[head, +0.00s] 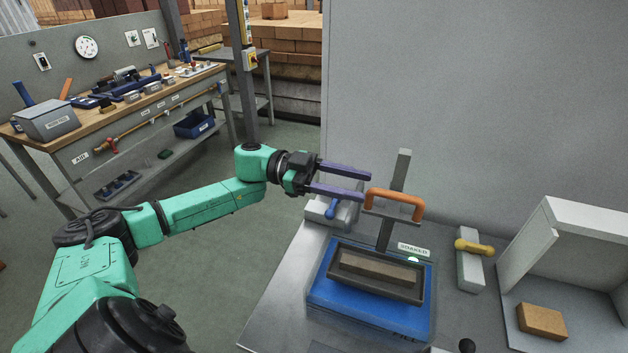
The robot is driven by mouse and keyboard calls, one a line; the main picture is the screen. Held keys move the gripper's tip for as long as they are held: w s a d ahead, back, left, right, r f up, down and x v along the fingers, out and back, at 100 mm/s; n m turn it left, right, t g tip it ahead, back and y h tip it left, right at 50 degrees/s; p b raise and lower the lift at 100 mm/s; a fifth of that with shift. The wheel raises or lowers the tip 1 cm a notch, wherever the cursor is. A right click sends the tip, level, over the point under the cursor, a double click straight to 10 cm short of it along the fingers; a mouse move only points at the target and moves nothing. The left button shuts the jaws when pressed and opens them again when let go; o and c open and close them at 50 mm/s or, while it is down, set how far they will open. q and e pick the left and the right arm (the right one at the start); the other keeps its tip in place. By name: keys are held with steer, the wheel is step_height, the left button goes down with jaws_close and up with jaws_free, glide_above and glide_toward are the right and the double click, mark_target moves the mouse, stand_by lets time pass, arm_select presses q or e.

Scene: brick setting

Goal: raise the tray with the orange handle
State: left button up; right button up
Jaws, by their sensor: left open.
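The orange handle (394,203) is an arch fixed to a grey crosspiece by an upright grey post (399,172). Below it a dark tray (347,279) holds a long brown brick (376,269). The tray sits in or over a blue-sided basin (350,308) on the metal bench. My left gripper (368,183) is open, its two purple fingers pointing right, close to the handle's left end. In this view the upper finger lies above the handle and the lower one beside its left end. I cannot tell whether they touch. My right gripper is not in view.
A blue-handled grey fixture (332,208) stands just left of the basin. A yellow-handled block (470,262) and a white open box (565,235) with a brick (542,321) are to the right. A grey panel rises behind. A tool workbench (150,108) is at the back left.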

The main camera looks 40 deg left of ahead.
arm_select(q)
steer(key=b+v, duration=0.1)
steer(key=v, duration=0.7)
steer(key=shift+a, duration=0.2)
